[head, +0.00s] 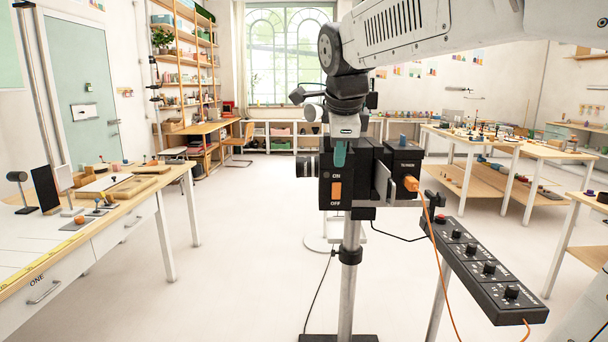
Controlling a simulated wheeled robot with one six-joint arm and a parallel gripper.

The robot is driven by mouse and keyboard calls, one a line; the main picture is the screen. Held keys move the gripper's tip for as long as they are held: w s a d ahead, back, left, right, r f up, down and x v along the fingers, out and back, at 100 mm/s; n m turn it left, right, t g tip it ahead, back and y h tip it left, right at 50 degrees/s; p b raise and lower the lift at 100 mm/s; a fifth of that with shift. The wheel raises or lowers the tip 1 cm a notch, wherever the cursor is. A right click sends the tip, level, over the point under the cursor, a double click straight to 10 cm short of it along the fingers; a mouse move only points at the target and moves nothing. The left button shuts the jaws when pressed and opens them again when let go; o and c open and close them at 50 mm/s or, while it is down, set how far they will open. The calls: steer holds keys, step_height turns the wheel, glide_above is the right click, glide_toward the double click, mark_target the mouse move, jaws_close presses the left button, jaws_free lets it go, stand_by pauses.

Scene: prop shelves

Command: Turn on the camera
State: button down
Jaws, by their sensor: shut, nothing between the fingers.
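The camera (363,170) is a black box with a lens pointing left, mounted upright on a metal pole (350,280). Its near side carries an orange switch (337,191) between an ON label above and an OFF label below. My gripper (340,162) comes down from above, with its teal fingertips just above the switch, close to the ON label. The fingers look shut and empty. I cannot tell whether the tips touch the camera.
An orange plug (411,184) sits in a black box on the camera's right, with an orange cable hanging down. A control panel with knobs (485,267) stands at right. A workbench (90,235) is at left, more tables at right. The floor between is clear.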

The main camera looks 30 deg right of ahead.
mark_target(337, 187)
steer(key=w+d+f, duration=0.1)
steer(key=w+f, duration=0.1)
steer(key=w+d+f, duration=0.1)
steer(key=w+f, duration=0.1)
steer(key=f, duration=0.1)
steer(key=w+d+f, duration=0.2)
steer(key=f, duration=0.1)
steer(key=shift+d+f, duration=0.1)
steer(key=shift+f, duration=0.15)
steer(key=shift+w+d+r, duration=0.1)
steer(key=shift+w+d, duration=0.15)
steer(key=shift+w, duration=0.1)
